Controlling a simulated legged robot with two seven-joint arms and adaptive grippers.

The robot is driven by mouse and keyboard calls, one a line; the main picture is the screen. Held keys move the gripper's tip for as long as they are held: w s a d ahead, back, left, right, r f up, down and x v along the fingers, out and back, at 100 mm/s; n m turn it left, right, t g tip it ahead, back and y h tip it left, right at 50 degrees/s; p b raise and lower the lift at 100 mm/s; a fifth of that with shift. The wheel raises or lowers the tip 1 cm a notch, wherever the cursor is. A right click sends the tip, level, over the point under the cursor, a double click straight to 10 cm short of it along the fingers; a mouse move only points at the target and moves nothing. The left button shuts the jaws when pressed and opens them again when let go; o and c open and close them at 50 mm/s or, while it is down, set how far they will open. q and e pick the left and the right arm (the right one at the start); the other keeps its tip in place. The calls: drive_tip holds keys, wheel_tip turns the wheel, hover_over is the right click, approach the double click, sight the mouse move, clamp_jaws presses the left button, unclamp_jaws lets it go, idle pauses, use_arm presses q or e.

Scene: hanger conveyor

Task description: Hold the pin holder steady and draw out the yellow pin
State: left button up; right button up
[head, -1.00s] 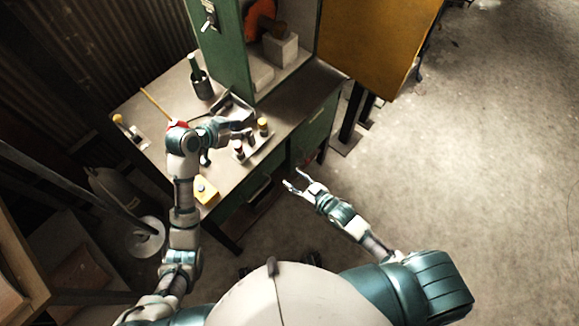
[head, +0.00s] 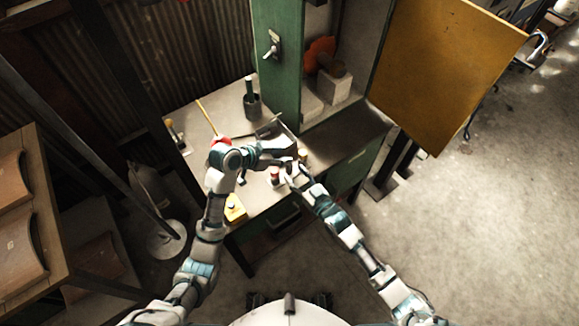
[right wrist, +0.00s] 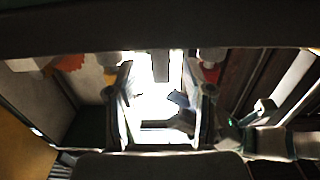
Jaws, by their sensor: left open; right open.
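The pin holder (head: 273,184) is a pale block near the front edge of the bench in the head view, mostly covered by my grippers. A red-topped pin (head: 275,173) stands at its left, and the yellow pin (head: 303,154) shows at its right. My left gripper (head: 289,153) is open above the holder's back side. My right gripper (head: 290,170) is open at the holder's front right, close to the pins. In the right wrist view its fingers (right wrist: 160,110) are apart with a bright surface between them. A yellow patch (right wrist: 110,77) and a red patch (right wrist: 210,73) show beyond the fingers. Contact cannot be told.
A green cabinet (head: 277,85) stands at the back of the bench, with a dark cup (head: 252,104) to its left. A yellow panel (head: 440,70) juts out at right.

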sight(302, 154)
drive_tip(key=shift+x, duration=2.15)
clamp_jaws()
use_arm(q)
drive_tip(key=shift+o, duration=0.6)
drive_tip(key=s+d+f+n+t+y, duration=0.1)
drive_tip(key=s+d+n+t+y, duration=0.25)
drive_tip(key=n+t, duration=0.2)
drive_tip(key=shift+n+g, duration=0.25)
drive_tip(key=shift+g, duration=0.1)
drive_tip(key=shift+x, duration=5.15)
